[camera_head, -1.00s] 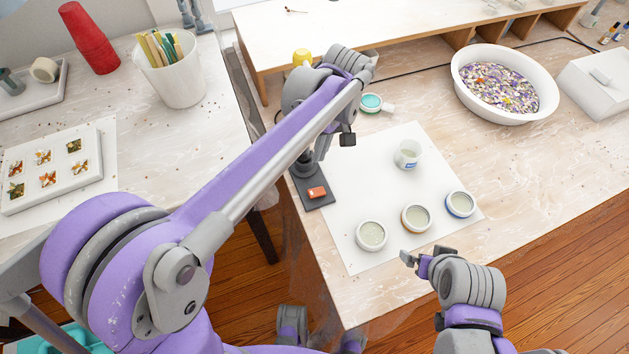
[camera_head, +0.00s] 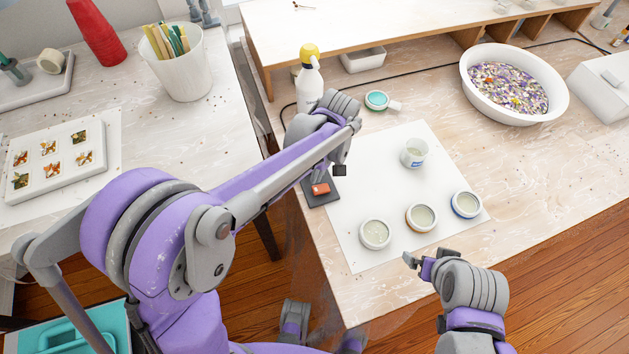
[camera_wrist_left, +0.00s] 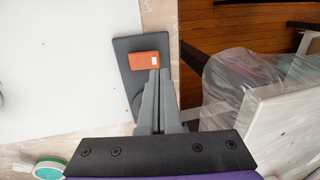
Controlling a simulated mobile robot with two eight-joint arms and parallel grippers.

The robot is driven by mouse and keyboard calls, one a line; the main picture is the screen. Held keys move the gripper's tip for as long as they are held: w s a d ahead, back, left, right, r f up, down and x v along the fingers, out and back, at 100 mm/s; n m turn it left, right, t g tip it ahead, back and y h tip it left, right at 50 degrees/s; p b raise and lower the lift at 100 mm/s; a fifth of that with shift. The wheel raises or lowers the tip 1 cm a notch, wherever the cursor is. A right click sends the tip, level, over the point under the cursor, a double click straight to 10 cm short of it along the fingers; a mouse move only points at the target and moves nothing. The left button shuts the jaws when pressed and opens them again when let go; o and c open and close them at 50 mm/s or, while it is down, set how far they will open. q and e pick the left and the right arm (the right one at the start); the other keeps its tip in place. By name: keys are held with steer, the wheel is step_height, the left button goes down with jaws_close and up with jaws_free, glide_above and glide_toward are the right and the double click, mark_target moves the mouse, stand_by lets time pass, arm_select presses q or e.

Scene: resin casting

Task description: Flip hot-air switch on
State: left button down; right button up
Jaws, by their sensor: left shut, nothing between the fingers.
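The hot-air switch (camera_head: 320,189) is an orange-red rocker on a dark base plate (camera_head: 325,201) at the left edge of the white sheet. In the left wrist view the switch (camera_wrist_left: 143,60) lies just beyond the tips of my left gripper (camera_wrist_left: 158,74). The fingers are shut and empty. They overlap the switch's near edge in the picture; I cannot tell whether they touch it. In the head view my left forearm and wrist cover much of the tool above the plate. My right gripper (camera_head: 420,262) is by the table's front edge, away from the switch; its opening is unclear.
A white bowl of flakes (camera_head: 560,90) is at right.

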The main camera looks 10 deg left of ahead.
mark_target(313, 188)
arm_select(q)
steer(key=shift+s+a+f, duration=0.1)
steer(key=shift+a+f, duration=0.05)
steer(key=shift+f, duration=0.7)
steer(key=shift+s+a+f, duration=0.1)
steer(key=shift+f, duration=0.7)
steer(key=shift+s+a+f+h+b, duration=0.1)
steer(key=shift+a+f+h+b, duration=0.05)
steer(key=shift+f+h+b, duration=0.2)
steer(key=shift+r, duration=0.1)
steer(key=shift+w+d+r, duration=0.2)
steer(key=shift+w+d, duration=0.25)
steer(key=shift+d, duration=0.2)
